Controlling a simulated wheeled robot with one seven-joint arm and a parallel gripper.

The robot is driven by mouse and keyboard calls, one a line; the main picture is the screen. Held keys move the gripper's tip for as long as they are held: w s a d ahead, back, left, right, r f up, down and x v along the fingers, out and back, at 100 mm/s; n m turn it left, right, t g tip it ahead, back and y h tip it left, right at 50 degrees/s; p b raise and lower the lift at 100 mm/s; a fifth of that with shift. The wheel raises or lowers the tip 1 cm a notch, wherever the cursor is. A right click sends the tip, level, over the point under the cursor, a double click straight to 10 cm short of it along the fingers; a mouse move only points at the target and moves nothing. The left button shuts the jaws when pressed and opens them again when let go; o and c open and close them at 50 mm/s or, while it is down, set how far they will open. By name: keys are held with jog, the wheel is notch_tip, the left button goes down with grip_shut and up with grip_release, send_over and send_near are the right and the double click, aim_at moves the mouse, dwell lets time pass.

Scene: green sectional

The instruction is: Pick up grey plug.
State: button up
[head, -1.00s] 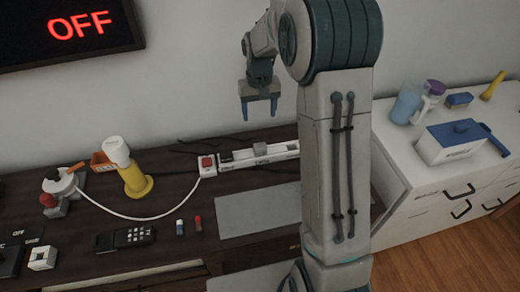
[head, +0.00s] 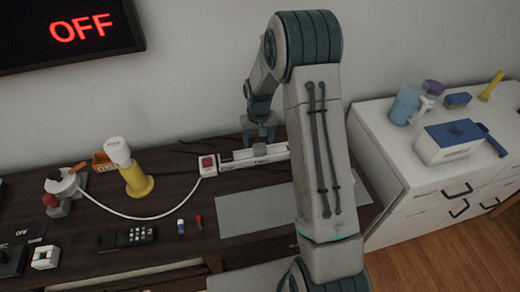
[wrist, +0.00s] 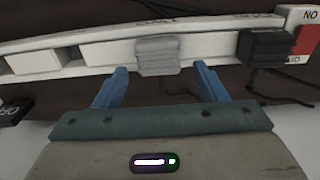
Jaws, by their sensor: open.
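The grey plug (wrist: 158,55) sits on the white power strip (wrist: 105,52), in the middle of the wrist view. My gripper (wrist: 161,69) is open, with one blue finger to each side of the plug and the fingertips near its lower edge. It is not shut on anything. In the head view my gripper (head: 259,135) is over the power strip (head: 272,152), and it hides most or all of the plug.
A black plug (wrist: 265,47) sits on the strip beside its red switch (wrist: 306,40). In the head view a yellow-based white bottle (head: 133,172) stands left of the strip. A grey mat (head: 252,210) lies clear in front. A white cabinet (head: 405,170) stands at right.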

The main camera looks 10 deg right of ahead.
jog(key=shift+f, duration=0.85)
jog(key=shift+c, duration=0.3)
jog(key=c, duration=1)
jog(key=shift+r, duration=0.1)
